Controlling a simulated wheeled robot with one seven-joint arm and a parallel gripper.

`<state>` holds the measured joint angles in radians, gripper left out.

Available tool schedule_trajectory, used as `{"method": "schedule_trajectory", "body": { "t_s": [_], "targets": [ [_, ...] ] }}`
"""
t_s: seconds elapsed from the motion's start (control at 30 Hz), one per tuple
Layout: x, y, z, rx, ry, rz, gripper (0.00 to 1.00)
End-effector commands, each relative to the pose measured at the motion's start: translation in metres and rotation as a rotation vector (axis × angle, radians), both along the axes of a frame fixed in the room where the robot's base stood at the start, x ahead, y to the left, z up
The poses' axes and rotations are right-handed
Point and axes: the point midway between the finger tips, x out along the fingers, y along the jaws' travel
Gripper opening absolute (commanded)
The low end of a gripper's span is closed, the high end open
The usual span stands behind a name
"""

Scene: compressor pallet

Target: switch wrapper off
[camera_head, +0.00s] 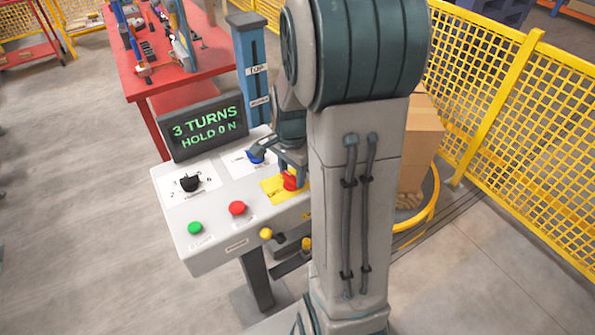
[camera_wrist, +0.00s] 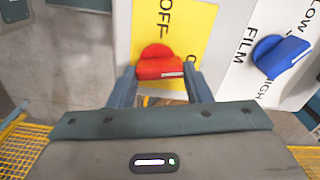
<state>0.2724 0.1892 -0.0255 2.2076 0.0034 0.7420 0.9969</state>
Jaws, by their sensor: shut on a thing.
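The red rotary switch (camera_head: 289,180) sits on a yellow plate (camera_head: 270,187) at the right of the control panel. In the wrist view the red switch (camera_wrist: 158,66) shows its handle lying across the picture, its white mark toward the right. The word OFF is printed on the yellow plate (camera_wrist: 200,25) above the switch. My gripper (camera_wrist: 160,78) is shut on the switch handle, one finger at each side. In the head view my arm hides part of the gripper and the panel's right end.
A blue knob (camera_wrist: 280,58) marked FILM is close on the right in the wrist view. The panel (camera_head: 225,225) also bears a black knob (camera_head: 190,182), a green button (camera_head: 195,228) and a red button (camera_head: 237,208). The display (camera_head: 204,127) reads "3 TURNS HOLD 0 N". Yellow fencing (camera_head: 530,120) stands right.

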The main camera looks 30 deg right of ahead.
Motion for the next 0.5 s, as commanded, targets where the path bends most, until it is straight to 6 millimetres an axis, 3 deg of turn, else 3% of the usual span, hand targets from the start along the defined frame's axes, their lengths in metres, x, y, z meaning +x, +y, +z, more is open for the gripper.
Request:
{"method": "schedule_trajectory", "body": {
  "t_s": [0.5],
  "targets": [
    [-0.0016, 0.0059, -0.0026, 0.009, 0.003, 0.493, 0.22]
  ]
}}
